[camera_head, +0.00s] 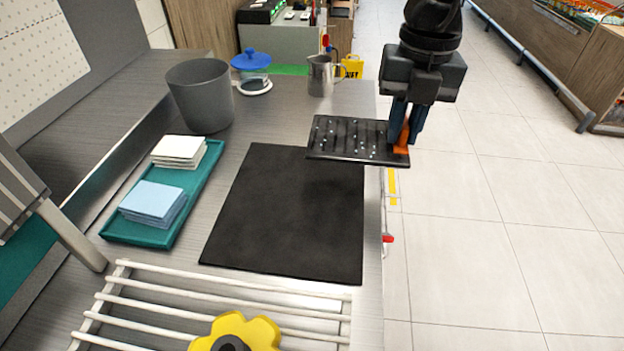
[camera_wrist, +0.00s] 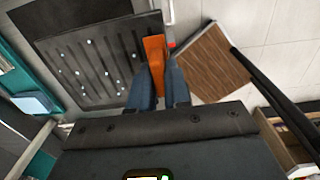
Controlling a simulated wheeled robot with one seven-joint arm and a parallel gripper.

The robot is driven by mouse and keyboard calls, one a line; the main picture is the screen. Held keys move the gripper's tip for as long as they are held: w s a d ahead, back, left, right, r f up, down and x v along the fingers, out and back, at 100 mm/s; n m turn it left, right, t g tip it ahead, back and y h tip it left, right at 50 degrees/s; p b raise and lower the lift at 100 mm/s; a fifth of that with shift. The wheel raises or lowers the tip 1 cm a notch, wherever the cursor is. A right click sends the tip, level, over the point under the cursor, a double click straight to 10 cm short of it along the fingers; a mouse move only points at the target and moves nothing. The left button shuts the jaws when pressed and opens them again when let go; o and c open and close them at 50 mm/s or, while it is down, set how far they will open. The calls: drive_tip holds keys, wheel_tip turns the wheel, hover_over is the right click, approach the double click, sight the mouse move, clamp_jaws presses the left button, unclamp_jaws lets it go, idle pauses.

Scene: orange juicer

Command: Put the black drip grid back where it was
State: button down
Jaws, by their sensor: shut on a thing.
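The black drip grid (camera_head: 345,139) is a flat dark plate with slots and several pale droplets on it. It has an orange tab (camera_head: 403,138) at its right end. My gripper (camera_head: 404,142) is shut on this orange tab and holds the grid above the counter's right edge, roughly level. In the wrist view the grid (camera_wrist: 95,65) lies ahead and to the left, and the blue fingers of my gripper (camera_wrist: 160,80) close on the orange tab (camera_wrist: 155,52). The place the grid came from cannot be made out.
A black mat (camera_head: 290,215) lies on the steel counter (camera_head: 275,115). A teal tray (camera_head: 187,195) with white and blue cloth stacks, a grey bin (camera_head: 203,95), a blue-lidded jar (camera_head: 252,70) and a metal jug (camera_head: 320,76) stand around it. A white rack (camera_head: 200,310) is in front.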

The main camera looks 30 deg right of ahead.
sight(336, 151)
drive_tip(key=w+a+f, duration=0.1)
drive_tip(key=a+f, duration=0.1)
drive_tip(key=a, duration=0.1)
drive_tip(key=w+a+f+p, duration=0.1)
drive_tip(key=a+f, duration=0.1)
drive_tip(key=a, duration=0.1)
drive_tip(key=a+f+p, duration=0.1)
drive_tip(key=a+f, duration=0.1)
drive_tip(key=a, duration=0.1)
drive_tip(key=shift+w+a, duration=0.35)
drive_tip(key=shift+w, duration=0.05)
drive_tip(key=shift+a+f+p, duration=0.1)
drive_tip(key=shift+f+p, duration=0.3)
drive_tip(key=shift+f, duration=1.7)
drive_tip(key=shift+f, duration=0.15)
drive_tip(key=c, duration=1.1)
unclamp_jaws()
